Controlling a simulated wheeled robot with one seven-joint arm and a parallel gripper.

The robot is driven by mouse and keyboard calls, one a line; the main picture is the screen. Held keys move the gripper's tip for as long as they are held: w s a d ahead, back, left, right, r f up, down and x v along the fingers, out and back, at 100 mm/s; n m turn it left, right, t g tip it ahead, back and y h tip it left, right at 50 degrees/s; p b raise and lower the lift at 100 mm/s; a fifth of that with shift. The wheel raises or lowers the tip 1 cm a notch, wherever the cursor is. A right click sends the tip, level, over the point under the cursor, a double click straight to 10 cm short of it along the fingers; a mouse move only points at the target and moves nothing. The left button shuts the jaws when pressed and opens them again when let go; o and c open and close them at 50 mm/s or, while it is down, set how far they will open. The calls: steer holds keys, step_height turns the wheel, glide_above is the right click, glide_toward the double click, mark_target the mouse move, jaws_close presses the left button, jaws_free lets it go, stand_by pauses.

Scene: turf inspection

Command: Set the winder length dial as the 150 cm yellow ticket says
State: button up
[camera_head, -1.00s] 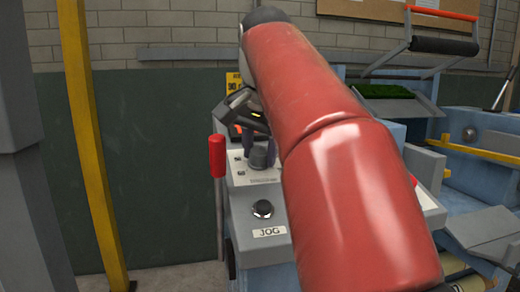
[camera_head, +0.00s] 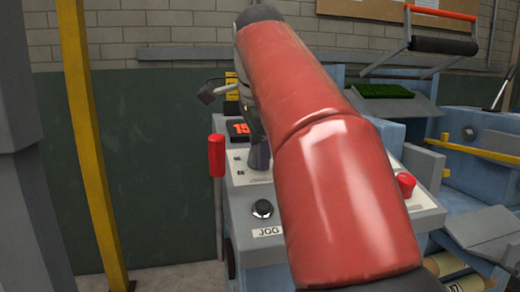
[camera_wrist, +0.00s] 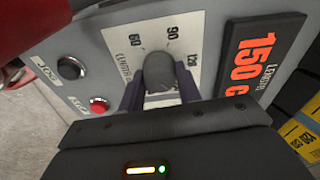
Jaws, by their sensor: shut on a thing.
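The grey length dial (camera_wrist: 160,72) sits on a pale scale plate (camera_wrist: 120,44) marked 60, 90 and 120. My gripper (camera_wrist: 160,94) is shut on the dial, one dark finger on each side. In the head view my gripper (camera_head: 259,156) is at the console top, with the dial mostly hidden by it. The dial's pointer is not clear, and the lower scale is covered. The length display (camera_wrist: 258,60) shows 150 in orange-red digits; it partly shows in the head view (camera_head: 239,128). A yellow ticket (camera_wrist: 303,136) is partly visible at the wrist view's right edge.
The console has a black JOG button (camera_head: 262,208), a red button (camera_head: 405,184) and a red-handled lever (camera_head: 217,157) at its left. A yellow post (camera_head: 92,150) stands further left. My red arm covers much of the console.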

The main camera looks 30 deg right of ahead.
steer(key=shift+m, duration=0.4)
steer(key=o, duration=1)
steer(key=shift+c, duration=0.2)
steer(key=shift+s, duration=0.1)
